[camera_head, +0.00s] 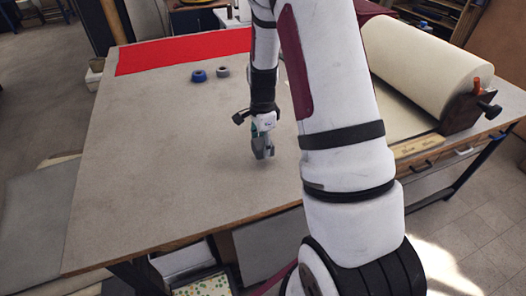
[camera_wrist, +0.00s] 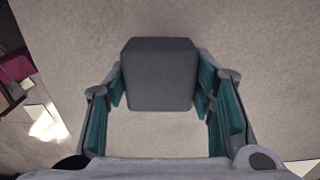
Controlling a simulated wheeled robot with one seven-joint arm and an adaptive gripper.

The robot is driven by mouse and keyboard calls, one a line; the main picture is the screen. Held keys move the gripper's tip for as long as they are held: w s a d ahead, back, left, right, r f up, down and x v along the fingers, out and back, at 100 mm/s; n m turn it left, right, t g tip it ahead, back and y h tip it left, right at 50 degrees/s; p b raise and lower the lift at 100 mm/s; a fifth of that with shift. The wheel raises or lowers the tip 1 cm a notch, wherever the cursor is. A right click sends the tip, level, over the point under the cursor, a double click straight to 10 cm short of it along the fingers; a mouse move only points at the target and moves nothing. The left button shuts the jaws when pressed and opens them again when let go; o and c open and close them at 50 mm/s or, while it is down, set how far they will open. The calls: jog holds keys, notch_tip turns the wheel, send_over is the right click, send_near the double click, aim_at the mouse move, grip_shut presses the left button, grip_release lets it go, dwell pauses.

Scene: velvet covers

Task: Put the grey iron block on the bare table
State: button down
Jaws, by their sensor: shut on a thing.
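The grey iron block (camera_wrist: 160,76) is a dark grey block with bevelled corners. In the wrist view it sits between the two teal-padded fingers of my gripper (camera_wrist: 159,92), which is shut on it from both sides. In the head view my gripper (camera_head: 263,151) points down over the middle of the bare table (camera_head: 165,150), low near its surface. The block is small there and hard to tell from the fingers. I cannot tell whether its underside touches the table.
A red cloth (camera_head: 180,52) covers the table's back left. A blue roll (camera_head: 198,76) and a small grey roll (camera_head: 223,71) lie near it. A large cream roll (camera_head: 425,65) in a holder stands at the right. The tabletop left of my gripper is clear.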

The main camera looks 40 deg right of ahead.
jog(key=shift+f+p, duration=0.4)
jog(key=shift+f, duration=1.3)
jog(key=shift+f, duration=0.1)
jog(key=c, duration=0.7)
grip_release()
jog(key=shift+f, duration=0.1)
